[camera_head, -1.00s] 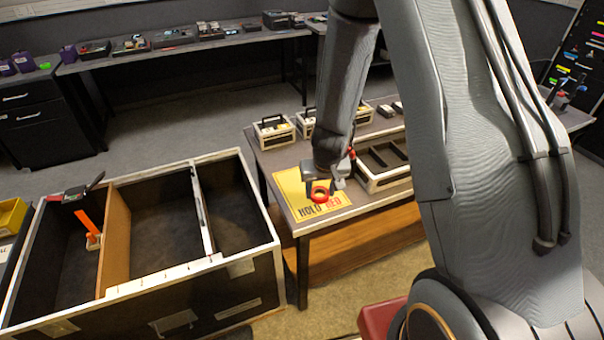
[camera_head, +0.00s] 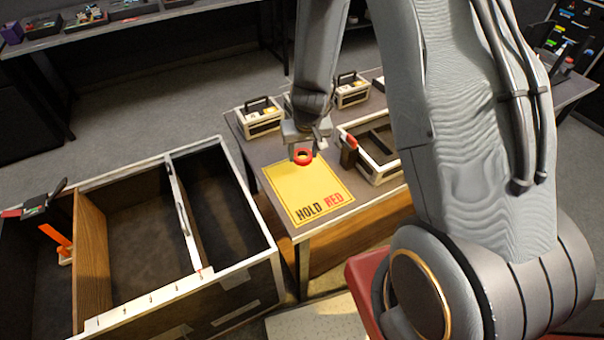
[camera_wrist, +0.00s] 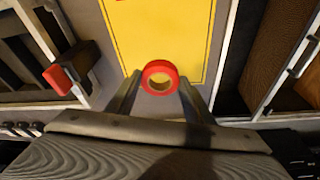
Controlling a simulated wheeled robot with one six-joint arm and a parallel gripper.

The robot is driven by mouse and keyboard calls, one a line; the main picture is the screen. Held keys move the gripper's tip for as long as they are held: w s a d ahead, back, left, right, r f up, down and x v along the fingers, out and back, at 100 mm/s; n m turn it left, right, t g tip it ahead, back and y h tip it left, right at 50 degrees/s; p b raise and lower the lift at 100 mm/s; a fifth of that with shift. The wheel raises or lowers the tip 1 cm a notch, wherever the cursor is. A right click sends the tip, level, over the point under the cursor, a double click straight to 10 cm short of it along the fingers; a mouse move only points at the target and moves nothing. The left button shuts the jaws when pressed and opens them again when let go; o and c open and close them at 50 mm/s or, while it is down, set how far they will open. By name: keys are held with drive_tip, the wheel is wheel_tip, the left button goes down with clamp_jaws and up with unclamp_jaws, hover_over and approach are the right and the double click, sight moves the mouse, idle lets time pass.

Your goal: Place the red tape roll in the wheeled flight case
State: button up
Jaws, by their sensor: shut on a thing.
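The red tape roll (camera_head: 302,157) is at the tip of my gripper (camera_head: 304,148), above the far end of the yellow HOLD RED mat (camera_head: 307,197) on the table. In the wrist view the red tape roll (camera_wrist: 160,78) sits between the two fingers of my gripper (camera_wrist: 160,88), which are shut on it. The flight case (camera_head: 130,225) stands open at the left, with compartments split by a brown wooden divider (camera_head: 93,255) and a pale one (camera_head: 184,208). The case's wheels do not show.
A white divided tray (camera_head: 372,150) with a red-ended dark object (camera_head: 348,150) at its edge lies right of my gripper. A small white case (camera_head: 258,118) stands behind on the table. An orange tool (camera_head: 56,238) stands in the flight case's left compartment.

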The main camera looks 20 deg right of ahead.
drive_tip(key=b, duration=0.5)
hover_over(302, 177)
drive_tip(key=s, duration=0.1)
drive_tip(key=shift+s+f, duration=0.1)
drive_tip(key=shift+f, duration=2.6)
drive_tip(key=shift+f+b, duration=1)
drive_tip(key=shift+f, duration=0.75)
drive_tip(key=shift+f, duration=0.2)
drive_tip(key=o, duration=1)
drive_tip(key=shift+r, duration=0.2)
